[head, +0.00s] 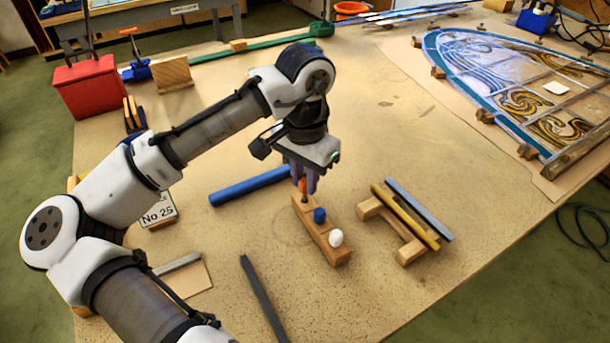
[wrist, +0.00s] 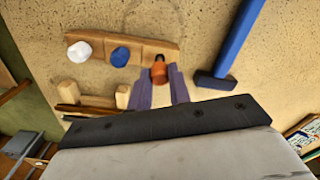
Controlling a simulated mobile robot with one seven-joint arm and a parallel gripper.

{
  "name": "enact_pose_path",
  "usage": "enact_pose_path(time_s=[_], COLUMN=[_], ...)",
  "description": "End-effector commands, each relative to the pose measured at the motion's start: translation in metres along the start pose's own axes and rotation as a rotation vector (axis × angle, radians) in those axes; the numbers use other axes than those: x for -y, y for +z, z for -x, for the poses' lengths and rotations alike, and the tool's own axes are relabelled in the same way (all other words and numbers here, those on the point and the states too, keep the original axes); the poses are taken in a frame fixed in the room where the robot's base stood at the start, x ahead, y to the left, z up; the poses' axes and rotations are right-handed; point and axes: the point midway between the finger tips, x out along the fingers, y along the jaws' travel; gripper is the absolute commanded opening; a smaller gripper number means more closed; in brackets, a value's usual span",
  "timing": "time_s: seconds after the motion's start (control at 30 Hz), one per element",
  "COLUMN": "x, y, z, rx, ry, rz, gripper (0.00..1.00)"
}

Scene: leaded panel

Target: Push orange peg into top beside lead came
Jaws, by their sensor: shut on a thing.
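My gripper (head: 302,188) points down at the far end of a small wooden block (head: 323,241). Its two purple fingers (wrist: 160,88) are shut on the orange peg (wrist: 158,71), whose orange top (head: 302,184) also shows in the head view. I cannot tell whether the peg sits in the block or is raised from it. A blue peg (head: 319,215) and a white peg (head: 335,238) stand in the same block. The leaded panel (head: 520,85) lies on a board at the far right, with wooden blocks around its curved blue border and grey lead lines across it.
A blue-handled hammer (wrist: 235,40) lies beside the block. A wooden rack (head: 372,209) with a yellow and a grey-blue bar stands to the right. A dark bar (head: 262,295) lies in front. A red box (head: 87,88) stands at the left. Bare tabletop separates the rack and panel.

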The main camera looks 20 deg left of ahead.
Motion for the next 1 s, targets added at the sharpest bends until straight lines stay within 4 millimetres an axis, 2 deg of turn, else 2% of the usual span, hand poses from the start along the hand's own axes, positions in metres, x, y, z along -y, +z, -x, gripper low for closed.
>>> enact_pose_path(time_s=[0.47, 0.77, 0.8, 0.93, 1.0], x=[0.0, 0.0, 0.0, 0.0, 0.0], y=[0.0, 0.0, 0.0, 0.0, 0.0], z=[0.021, 0.021, 0.021, 0.021, 0.021], rx=[-0.001, -0.001, -0.001, -0.001, -0.001], ry=[0.0, -0.001, 0.0, 0.0, 0.0], rz=[0.0, 0.0, 0.0, 0.0, 0.0], gripper=[0.0, 0.0, 0.16, 0.0, 0.0])
